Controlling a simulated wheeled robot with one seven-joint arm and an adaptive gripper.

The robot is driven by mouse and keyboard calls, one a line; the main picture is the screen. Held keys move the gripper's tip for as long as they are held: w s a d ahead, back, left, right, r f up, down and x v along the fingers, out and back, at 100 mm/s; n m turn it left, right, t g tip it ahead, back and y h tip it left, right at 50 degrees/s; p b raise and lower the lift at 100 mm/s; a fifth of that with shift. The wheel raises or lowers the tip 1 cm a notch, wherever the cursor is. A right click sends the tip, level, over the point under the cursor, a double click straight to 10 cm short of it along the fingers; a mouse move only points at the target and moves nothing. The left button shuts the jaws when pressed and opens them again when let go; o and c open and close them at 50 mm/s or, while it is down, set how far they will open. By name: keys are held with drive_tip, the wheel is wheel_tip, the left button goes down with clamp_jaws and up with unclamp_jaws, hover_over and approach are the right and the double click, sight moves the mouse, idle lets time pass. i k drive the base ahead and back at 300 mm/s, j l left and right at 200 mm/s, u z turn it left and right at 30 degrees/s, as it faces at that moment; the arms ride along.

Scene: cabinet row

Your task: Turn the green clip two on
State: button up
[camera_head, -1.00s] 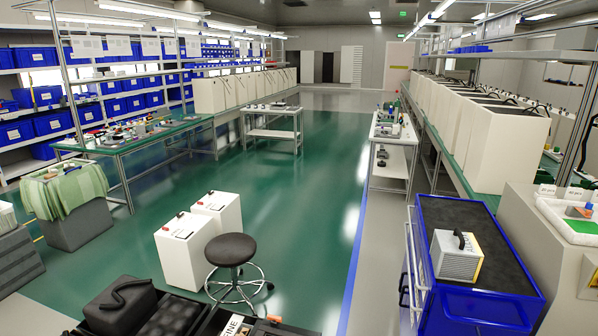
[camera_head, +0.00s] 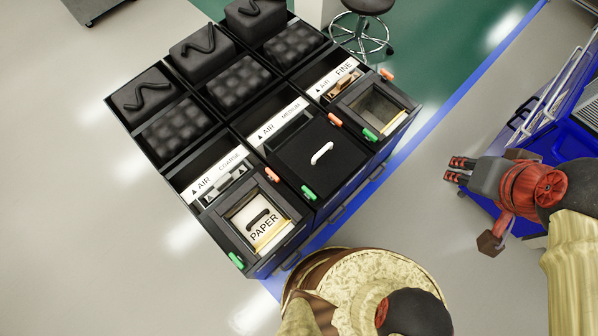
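Three green clips sit on the front edges of the black cabinet row: one at the left unit (camera_head: 236,260), one at the middle unit (camera_head: 308,193), one at the right unit (camera_head: 369,134). None shows a number. Each unit also has an orange clip; the middle unit's orange clip (camera_head: 335,119) is at its upper right corner. The middle unit's black lid (camera_head: 318,160) has a white handle and lies closed. My gripper (camera_head: 457,169) is to the right of the row, apart from every clip. Its two fingers point left, look separated, and hold nothing visible.
The left unit's window (camera_head: 262,222) shows a paper-labelled item; the right unit's window (camera_head: 377,108) is open-looking. Labels read coarse, medium and fine. A blue cart (camera_head: 577,125) stands at the right, close to my arm. A stool (camera_head: 362,25) stands behind the row.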

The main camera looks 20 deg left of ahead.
sight(308, 193)
drive_tip(key=u, duration=1.45)
drive_tip(key=k+l+u, duration=0.15)
drive_tip(key=k+l, duration=0.05)
drive_tip(key=k, duration=0.1)
